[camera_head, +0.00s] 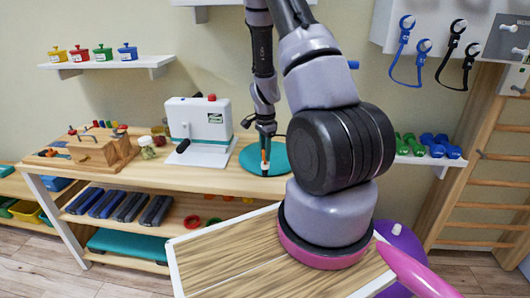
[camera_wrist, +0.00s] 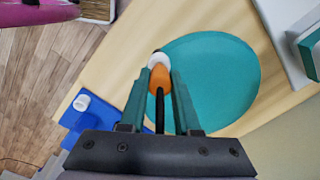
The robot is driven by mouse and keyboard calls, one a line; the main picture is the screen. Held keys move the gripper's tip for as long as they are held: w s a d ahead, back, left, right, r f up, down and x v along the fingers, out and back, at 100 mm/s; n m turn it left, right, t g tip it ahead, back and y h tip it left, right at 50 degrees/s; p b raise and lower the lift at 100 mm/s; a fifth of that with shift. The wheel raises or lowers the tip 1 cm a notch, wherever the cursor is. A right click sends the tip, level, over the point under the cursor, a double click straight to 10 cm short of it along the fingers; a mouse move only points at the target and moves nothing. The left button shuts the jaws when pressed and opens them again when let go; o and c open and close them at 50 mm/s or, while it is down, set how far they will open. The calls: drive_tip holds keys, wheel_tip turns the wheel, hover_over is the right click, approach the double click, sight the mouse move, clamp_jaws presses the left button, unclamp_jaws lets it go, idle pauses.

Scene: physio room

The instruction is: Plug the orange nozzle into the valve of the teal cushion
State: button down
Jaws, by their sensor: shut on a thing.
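The teal cushion (camera_head: 249,163) is a flat round disc on the wooden table; it fills the middle of the wrist view (camera_wrist: 215,85). Its white valve (camera_wrist: 158,58) is at the cushion's edge. My gripper (camera_wrist: 161,82) is shut on the orange nozzle (camera_wrist: 161,77), with a finger on each side and a black hose running back from it. The nozzle's tip overlaps the valve in the wrist view; I cannot tell if it is seated or just above. In the head view my gripper (camera_head: 265,160) points down over the cushion's edge, the nozzle upright.
A white machine (camera_head: 200,130) with a red knob stands left of the cushion. A wooden peg block (camera_head: 85,150) is farther left. A wood-grain board (camera_head: 235,255) and a purple object with a white cap (camera_head: 400,250) are in front. A blue object (camera_wrist: 78,120) shows in the wrist view.

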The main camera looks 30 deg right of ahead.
drive_tip(key=shift+f, duration=0.3)
drive_tip(key=c, duration=0.5)
unclamp_jaws()
drive_tip(key=shift+c, duration=0.2)
drive_tip(key=shift+r, duration=3.5)
